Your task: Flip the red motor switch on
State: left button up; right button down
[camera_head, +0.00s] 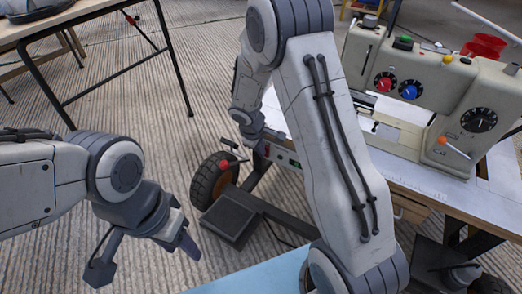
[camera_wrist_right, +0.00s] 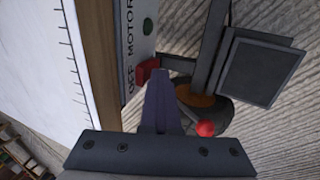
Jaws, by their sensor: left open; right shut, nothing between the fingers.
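In the head view the motor panel (camera_head: 284,157) is under the table's edge, and my right arm hides part of that area. My left gripper (camera_head: 145,256) is open and empty, over the floor at the lower left, away from the panel.
The sewing machine (camera_head: 455,105) stands on the table (camera_head: 425,188) at the right. Below are a black pedal (camera_head: 229,219), a wheel (camera_head: 213,178) and a red ball knob (camera_wrist_right: 205,129) near my right fingers. Another table (camera_head: 55,20) is at the upper left.

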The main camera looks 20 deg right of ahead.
jog(key=shift+w+r, duration=0.1)
jog(key=s+a+r+p, duration=0.4)
jog(key=a+r+p, duration=0.1)
jog(key=r, duration=0.5)
jog(key=shift+s+a, duration=0.3)
jog(key=shift+a, duration=0.05)
jog(key=f+p, duration=0.1)
jog(key=p, duration=1)
jog(key=shift+s+a+f, duration=0.1)
jog(key=shift+s+f, duration=0.05)
jog(key=shift+s, duration=0.05)
